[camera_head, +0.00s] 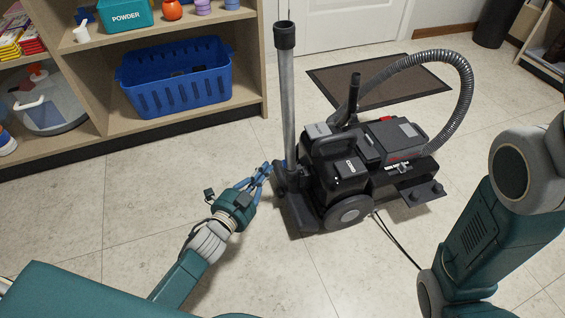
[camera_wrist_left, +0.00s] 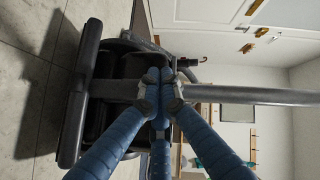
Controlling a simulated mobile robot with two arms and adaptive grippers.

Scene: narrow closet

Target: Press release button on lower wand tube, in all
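The grey metal wand tube (camera_head: 288,100) stands upright at the left side of the black canister vacuum (camera_head: 375,160), with a dark collar on top. Its foot is at the black floor head (camera_head: 300,212). In the left wrist view the tube (camera_wrist_left: 255,96) runs sideways to the right. My left gripper (camera_head: 264,168) is at the tube's lower end, beside its left side. In the left wrist view its blue fingertips (camera_wrist_left: 158,82) are together in front of the tube's lower end; contact cannot be told. I cannot make out the release button. My right gripper is out of view.
A ribbed hose (camera_head: 462,90) arches over the vacuum, and a dark cord (camera_head: 397,240) trails on the floor. A shelf with a blue basket (camera_head: 178,82) stands at left. A brown mat (camera_head: 380,80) lies behind. The floor in front is clear.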

